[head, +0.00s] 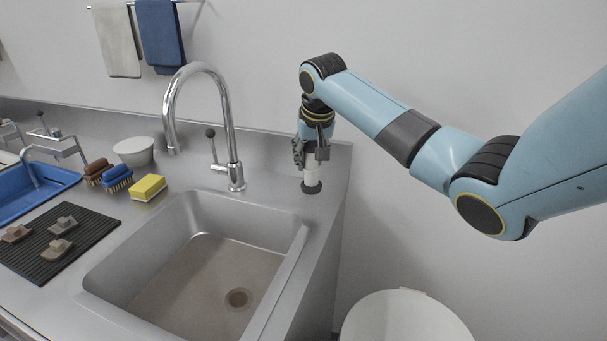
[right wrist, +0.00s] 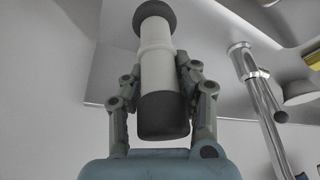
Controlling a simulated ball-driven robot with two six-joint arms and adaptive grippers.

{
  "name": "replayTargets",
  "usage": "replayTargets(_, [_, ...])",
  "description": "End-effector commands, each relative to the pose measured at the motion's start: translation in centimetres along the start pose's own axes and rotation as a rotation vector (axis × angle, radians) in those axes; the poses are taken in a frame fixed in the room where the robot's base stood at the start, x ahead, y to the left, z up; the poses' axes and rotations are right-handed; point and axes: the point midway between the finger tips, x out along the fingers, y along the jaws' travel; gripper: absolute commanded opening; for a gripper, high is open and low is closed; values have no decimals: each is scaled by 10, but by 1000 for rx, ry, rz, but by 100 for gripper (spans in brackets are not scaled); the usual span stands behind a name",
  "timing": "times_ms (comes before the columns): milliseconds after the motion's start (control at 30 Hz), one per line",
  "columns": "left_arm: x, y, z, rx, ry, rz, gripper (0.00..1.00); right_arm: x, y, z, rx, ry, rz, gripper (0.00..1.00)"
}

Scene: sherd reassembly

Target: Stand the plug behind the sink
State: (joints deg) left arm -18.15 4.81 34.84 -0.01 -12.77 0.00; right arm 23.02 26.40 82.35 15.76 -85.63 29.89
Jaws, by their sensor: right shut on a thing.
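The plug (head: 310,172) is a white cylinder with a wide dark base and a dark top end. My right gripper (head: 311,155) is shut on it from above and holds it upright over the counter strip right of the faucet, by the back right corner of the sink (head: 292,262). I cannot tell whether its base touches the counter. In the right wrist view the plug (right wrist: 157,68) sits between both fingers, its dark base pointing away from the gripper. My left gripper is not in view.
The chrome faucet (head: 232,135) rises left of the plug. A yellow sponge (head: 148,187), brushes (head: 117,178), a white bowl (head: 134,151), a blue basin (head: 52,193) and a dark mat (head: 92,222) with grey-brown sherds lie further left. The counter ends just right of the plug.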

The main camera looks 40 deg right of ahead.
Motion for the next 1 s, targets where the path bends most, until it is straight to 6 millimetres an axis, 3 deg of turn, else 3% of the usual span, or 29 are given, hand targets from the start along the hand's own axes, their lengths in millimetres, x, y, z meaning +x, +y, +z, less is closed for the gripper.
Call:
replayTargets(133, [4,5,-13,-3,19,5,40,22,-5,-16,2,1,-1,0])
replayTargets(333, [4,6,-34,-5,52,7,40,35,-7,-19,-1,-2,-1,0])
replayTargets(600, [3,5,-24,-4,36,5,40,66,-5,-6,-1,0,0,0])
replayTargets(933, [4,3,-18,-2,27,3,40,69,-5,-6,-1,1,0,0])
replayTargets(967, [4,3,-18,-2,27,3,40,69,-5,-5,-1,1,0,30])
replayTargets(1000, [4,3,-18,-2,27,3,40,69,-5,-5,-1,1,0,35])
